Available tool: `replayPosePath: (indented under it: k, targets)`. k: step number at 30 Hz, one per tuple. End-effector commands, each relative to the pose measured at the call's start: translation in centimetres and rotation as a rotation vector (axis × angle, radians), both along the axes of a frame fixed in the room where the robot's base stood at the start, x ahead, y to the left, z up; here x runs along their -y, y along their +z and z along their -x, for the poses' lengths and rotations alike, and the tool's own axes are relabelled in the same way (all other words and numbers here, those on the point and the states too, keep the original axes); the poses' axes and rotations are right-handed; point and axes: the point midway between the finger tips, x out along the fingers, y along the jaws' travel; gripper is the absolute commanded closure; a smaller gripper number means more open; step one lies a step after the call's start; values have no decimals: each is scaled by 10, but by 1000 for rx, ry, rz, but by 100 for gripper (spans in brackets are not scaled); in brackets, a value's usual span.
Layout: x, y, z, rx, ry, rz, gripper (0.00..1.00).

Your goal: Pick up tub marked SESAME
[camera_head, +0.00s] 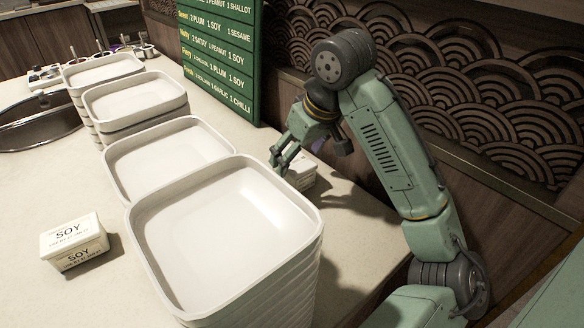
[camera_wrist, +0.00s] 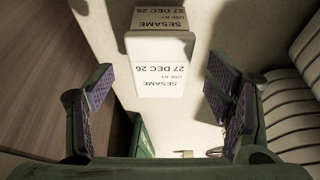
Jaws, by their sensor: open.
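The SESAME tub (camera_wrist: 160,78) is a white box with a label on its lid and side, reading SESAME and 27 DEC 26 upside down in the wrist view. In the head view the white tub (camera_head: 301,172) is partly hidden behind my gripper and the front stack of trays, and its label cannot be read. My gripper (camera_wrist: 165,100) is open, with its purple-padded fingers on either side of the tub's lower part in the picture and gaps between. In the head view my gripper (camera_head: 283,160) is right above or beside the tub; contact is not visible.
Several stacks of white trays (camera_head: 222,212) stand left of my gripper, the nearest very close. A SOY tub (camera_head: 75,243) sits on the counter at the left. A green menu board (camera_head: 218,60) stands behind. The tiled wall (camera_head: 450,70) is at the right.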

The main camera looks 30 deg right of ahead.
Motion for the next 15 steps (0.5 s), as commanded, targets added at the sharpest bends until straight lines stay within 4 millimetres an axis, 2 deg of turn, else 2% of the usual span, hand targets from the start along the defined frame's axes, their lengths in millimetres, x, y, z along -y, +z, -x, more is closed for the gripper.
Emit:
replayPosePath:
  k: [4,11,15]
  targets:
    - [-1,-11,-5,0,1,-2,27]
    - [-1,-42,-17,-2,0,-1,27]
    - [-2,-50,-20,-1,0,0,27]
